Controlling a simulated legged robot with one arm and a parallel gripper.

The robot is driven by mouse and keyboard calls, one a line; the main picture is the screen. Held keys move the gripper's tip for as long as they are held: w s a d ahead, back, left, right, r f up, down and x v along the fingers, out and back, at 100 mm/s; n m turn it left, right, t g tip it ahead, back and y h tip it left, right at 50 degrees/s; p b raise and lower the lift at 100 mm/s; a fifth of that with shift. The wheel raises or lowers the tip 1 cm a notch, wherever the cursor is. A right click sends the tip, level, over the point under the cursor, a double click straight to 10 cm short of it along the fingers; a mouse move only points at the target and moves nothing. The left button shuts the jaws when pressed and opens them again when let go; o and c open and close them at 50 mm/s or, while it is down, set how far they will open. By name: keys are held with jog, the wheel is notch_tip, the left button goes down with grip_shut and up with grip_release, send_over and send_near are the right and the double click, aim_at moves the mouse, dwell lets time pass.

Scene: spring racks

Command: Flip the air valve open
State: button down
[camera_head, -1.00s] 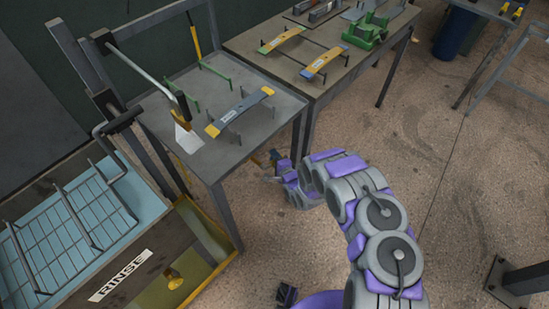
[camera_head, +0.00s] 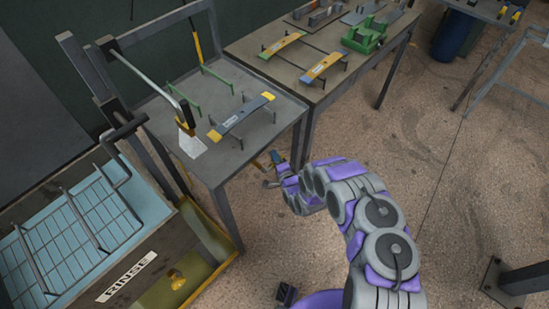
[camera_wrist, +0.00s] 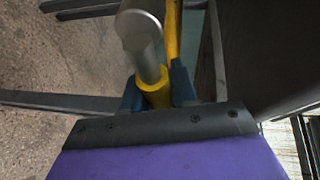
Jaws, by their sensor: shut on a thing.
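The air valve (camera_wrist: 152,75) shows in the wrist view as a grey round-ended cylinder with a yellow part at its lower end. My gripper (camera_wrist: 158,92) has blue fingers on both sides of this yellow part and is shut on it. I cannot tell from this angle how far the valve's handle is turned. In the head view my gripper (camera_head: 270,167) is low beside the near table's right leg, with a small yellow piece next to its fingers. My arm hides part of this spot.
A rinse tank (camera_head: 130,275) with a wire rack stands at the left.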

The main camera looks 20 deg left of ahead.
jog(key=shift+d+f, duration=0.2)
jog(key=shift+d, duration=0.05)
jog(key=c, duration=1.3)
grip_release()
jog(key=shift+c, duration=0.2)
jog(key=o, duration=0.4)
jog(key=shift+d+r, duration=0.15)
jog(key=shift+s, duration=0.1)
jog(key=p+v, duration=0.3)
jog(key=v, duration=1.4)
jog(key=shift+s+p, duration=0.15)
jog(key=shift+p, duration=0.15)
